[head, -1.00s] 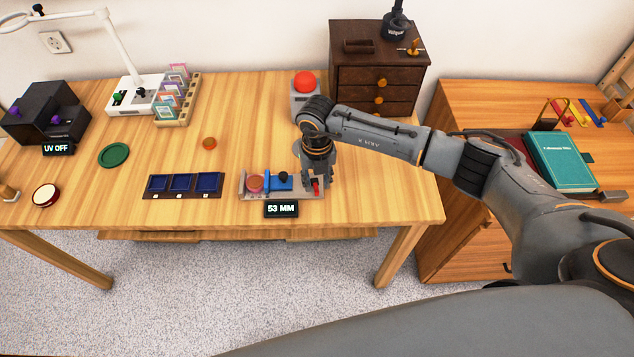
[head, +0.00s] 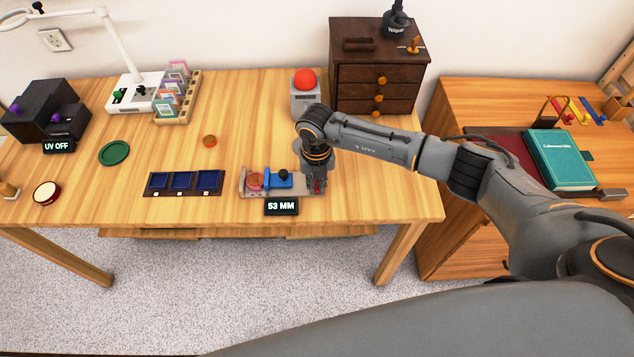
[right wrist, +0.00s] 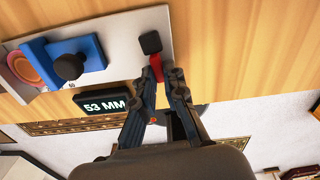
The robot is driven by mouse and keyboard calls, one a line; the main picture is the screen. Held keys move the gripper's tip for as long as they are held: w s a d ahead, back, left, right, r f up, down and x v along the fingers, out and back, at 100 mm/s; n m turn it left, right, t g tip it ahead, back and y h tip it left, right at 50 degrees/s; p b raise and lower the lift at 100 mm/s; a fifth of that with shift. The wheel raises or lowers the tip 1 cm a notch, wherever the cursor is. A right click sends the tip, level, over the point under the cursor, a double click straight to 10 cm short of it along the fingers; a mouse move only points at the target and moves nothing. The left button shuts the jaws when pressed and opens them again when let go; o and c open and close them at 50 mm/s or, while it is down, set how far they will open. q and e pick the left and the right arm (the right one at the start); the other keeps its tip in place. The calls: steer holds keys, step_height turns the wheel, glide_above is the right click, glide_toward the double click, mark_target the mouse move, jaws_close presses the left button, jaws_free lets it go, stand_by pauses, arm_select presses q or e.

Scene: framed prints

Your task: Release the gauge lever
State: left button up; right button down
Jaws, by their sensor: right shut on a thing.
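The gauge is a grey plate (head: 250,192) near the table's front edge. It carries a blue sliding block with a black knob (head: 283,174) and an orange-pink disc (head: 256,181) beside the block. Its display (head: 281,207) reads 53 MM. The red lever (right wrist: 157,67) with a black end cap (right wrist: 151,43) is at the plate's right end. My right gripper (right wrist: 164,78) is shut on the lever, with its fingertips on either side of the red part. In the head view, my right gripper (head: 317,189) partly hides the lever. My left gripper is out of view.
A three-slot blue tray (head: 184,183) lies left of the gauge. A red push button (head: 304,80) and a dark drawer cabinet (head: 372,75) stand behind my right arm. A small amber disc (head: 210,141) and green coaster (head: 115,153) lie on open tabletop.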

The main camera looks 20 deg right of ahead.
steer(key=shift+w+a+m, duration=0.1)
steer(key=shift+a+m, duration=0.15)
steer(key=shift+m, duration=0.65)
steer(key=c, duration=1.4)
jaws_free()
step_height(320, 180, up, 12)
